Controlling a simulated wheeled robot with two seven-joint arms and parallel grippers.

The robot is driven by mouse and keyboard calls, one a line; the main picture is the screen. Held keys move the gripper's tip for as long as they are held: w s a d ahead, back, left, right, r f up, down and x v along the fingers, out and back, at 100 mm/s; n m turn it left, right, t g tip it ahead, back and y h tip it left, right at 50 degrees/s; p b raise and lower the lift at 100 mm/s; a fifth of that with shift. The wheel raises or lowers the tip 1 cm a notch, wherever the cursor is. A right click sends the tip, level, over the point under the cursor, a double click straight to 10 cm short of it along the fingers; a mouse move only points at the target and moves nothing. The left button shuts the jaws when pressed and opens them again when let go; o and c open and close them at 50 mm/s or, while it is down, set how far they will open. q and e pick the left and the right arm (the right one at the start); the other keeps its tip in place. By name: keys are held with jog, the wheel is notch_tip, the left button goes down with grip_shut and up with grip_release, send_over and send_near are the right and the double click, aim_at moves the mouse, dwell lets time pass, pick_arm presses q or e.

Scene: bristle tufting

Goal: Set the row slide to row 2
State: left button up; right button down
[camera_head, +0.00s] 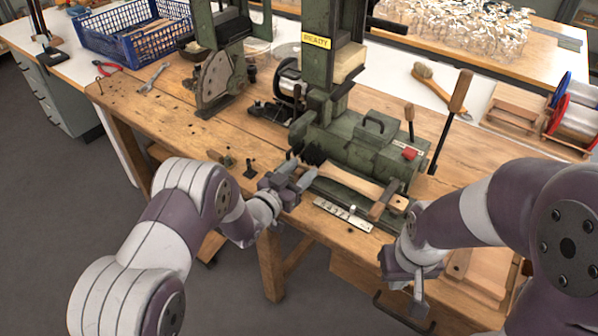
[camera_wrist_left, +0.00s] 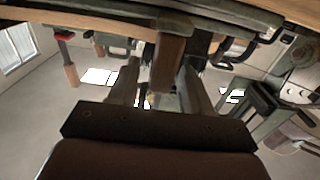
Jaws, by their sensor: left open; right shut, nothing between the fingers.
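The green tufting machine (camera_head: 345,150) stands on the wooden bench. At its front edge lies a flat metal strip (camera_head: 335,209) with dark marks and a small pale knob (camera_head: 352,209); it looks like the row slide, but I cannot read its row. A wooden brush block with a handle (camera_head: 350,182) lies just behind the strip. My left gripper (camera_head: 303,174) is open beside the machine's front left corner, left of the strip; its fingers also show in the left wrist view (camera_wrist_left: 160,92). My right gripper (camera_head: 418,308) is shut and empty, in front of the bench, right of the strip.
Two upright wooden-handled levers (camera_head: 450,120) rise at the machine's right. Small fittings (camera_head: 228,160) sit left of my left gripper. A blue crate (camera_head: 132,32), red pliers (camera_head: 107,68) and wire spools (camera_head: 575,118) stand farther off. The bench's left front is mostly clear.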

pick_arm(q)
jog(key=shift+c, duration=0.3)
grip_shut()
jog(key=shift+w+a+f+b, duration=0.1)
jog(key=shift+w+a+b, duration=0.3)
jog(key=shift+a, duration=0.1)
jog(key=shift+w+a, duration=0.1)
jog(key=shift+a, duration=0.15)
jog(key=shift+o, duration=0.3)
grip_release()
